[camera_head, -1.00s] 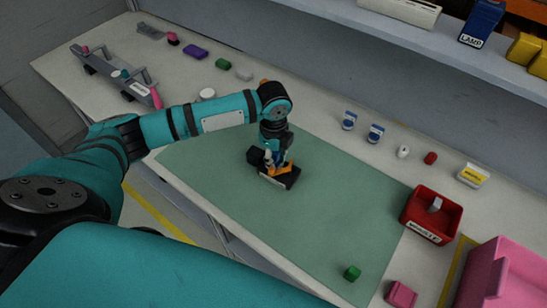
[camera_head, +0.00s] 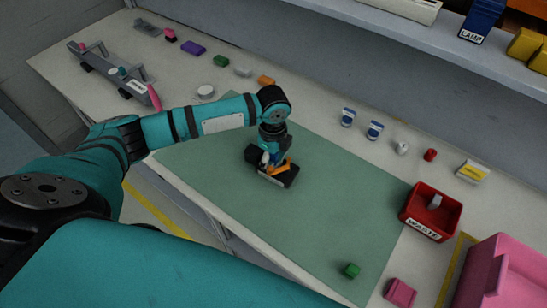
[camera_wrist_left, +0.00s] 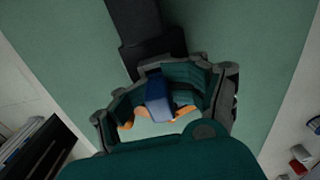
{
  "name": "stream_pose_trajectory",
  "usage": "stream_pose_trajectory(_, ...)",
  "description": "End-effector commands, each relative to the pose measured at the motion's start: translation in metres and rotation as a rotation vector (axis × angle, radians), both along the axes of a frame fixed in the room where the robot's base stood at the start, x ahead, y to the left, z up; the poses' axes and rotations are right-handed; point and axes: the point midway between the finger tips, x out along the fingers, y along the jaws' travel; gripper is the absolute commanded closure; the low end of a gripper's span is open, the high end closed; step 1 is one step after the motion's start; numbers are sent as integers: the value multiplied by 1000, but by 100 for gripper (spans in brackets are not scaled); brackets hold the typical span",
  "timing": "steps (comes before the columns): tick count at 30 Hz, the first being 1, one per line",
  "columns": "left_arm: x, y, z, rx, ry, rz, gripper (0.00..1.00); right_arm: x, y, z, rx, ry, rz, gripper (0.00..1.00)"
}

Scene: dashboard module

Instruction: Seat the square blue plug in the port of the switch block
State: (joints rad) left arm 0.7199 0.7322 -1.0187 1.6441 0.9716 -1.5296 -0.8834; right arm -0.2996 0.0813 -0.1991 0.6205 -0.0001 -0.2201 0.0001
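The dark switch block (camera_head: 284,180) stands on the green mat, and its dark body (camera_wrist_left: 145,30) fills the top middle of the left wrist view. My left gripper (camera_head: 274,163) points down right at the block. In the left wrist view the blue plug (camera_wrist_left: 157,95) shows between the teal finger pads, and the gripper looks shut on it. Orange parts show beside the plug. The plug's lower end and the port are hidden by the fingers, so I cannot tell how far the plug is in. My right gripper is not in view.
A red waste bin (camera_head: 420,227) and a pink bin (camera_head: 500,285) stand to the right. Several small parts line the back below the shelf. The mat around the block is clear.

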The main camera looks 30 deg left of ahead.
Motion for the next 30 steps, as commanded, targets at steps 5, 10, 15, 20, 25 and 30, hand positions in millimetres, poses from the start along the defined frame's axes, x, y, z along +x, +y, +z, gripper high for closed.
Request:
stream_pose_trajectory(5,-2,1,-1,3,6,0,58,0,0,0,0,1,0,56)
stream_pose_trajectory(10,0,1,13,3,-1,0,58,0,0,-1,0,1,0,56)
stream_pose_trajectory(15,2,1,46,1,-6,-1,58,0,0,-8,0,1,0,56)
stream_pose_trajectory(20,2,0,84,1,-7,-1,58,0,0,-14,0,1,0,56)
stream_pose_trajectory(25,2,1,115,1,-6,0,58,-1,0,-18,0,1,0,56)
stream_pose_trajectory(30,1,0,131,1,-4,0,58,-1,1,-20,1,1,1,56)
